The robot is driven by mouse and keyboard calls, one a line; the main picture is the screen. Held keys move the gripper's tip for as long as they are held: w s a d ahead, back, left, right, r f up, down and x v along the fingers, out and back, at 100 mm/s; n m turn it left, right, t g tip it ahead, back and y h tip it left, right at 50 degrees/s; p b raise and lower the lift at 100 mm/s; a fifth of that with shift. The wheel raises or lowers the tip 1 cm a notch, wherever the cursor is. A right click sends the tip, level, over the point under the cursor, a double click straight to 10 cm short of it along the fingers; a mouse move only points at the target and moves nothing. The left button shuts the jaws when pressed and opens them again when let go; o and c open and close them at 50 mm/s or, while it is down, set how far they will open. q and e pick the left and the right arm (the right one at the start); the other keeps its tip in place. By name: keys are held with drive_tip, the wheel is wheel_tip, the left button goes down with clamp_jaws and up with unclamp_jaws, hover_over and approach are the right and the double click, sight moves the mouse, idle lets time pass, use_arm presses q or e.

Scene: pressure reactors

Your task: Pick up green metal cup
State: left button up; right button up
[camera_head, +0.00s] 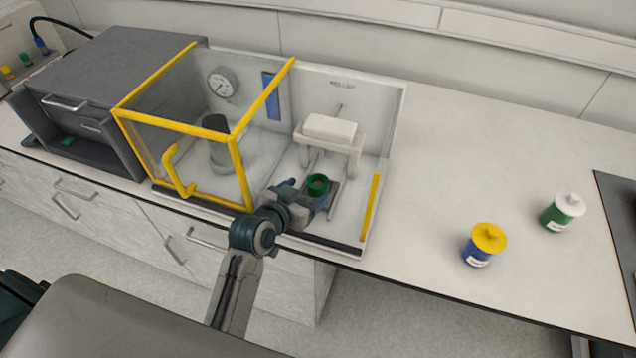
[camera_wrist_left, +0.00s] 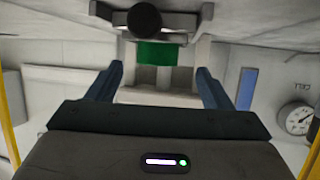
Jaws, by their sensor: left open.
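The green metal cup (camera_head: 318,184) stands upright in the right, uncovered bay of the reactor unit, in front of a white block on a stand. My left gripper (camera_head: 318,195) reaches in from the front with its jaws open at the cup. In the left wrist view, which looks upside down, the green cup (camera_wrist_left: 157,53) shows centred in the gap between the two blue fingers of the left gripper (camera_wrist_left: 160,72). Whether the fingers touch it cannot be told. My right gripper is not in view.
A yellow-framed clear guard (camera_head: 238,165) stands close left of my left arm. The white block (camera_head: 330,127) on its stand is behind the cup. A yellow-lidded blue jar (camera_head: 478,256) and a white-lidded green jar (camera_head: 553,220) stand right. The counter between is clear.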

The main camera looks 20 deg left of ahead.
sight(322, 179)
use_arm(q)
drive_tip(key=x, duration=0.1)
drive_tip(key=p+x, duration=0.1)
drive_tip(key=x, duration=0.1)
drive_tip(key=shift+w+d+r, duration=0.2)
drive_tip(key=shift+w+d, duration=0.1)
drive_tip(key=shift+w, duration=0.05)
drive_tip(key=shift+w+f, duration=0.3)
drive_tip(key=shift+w, duration=0.1)
drive_tip(key=shift+s, duration=0.1)
drive_tip(key=c, duration=1)
drive_tip(key=shift+c, duration=0.8)
drive_tip(key=shift+r, duration=0.1)
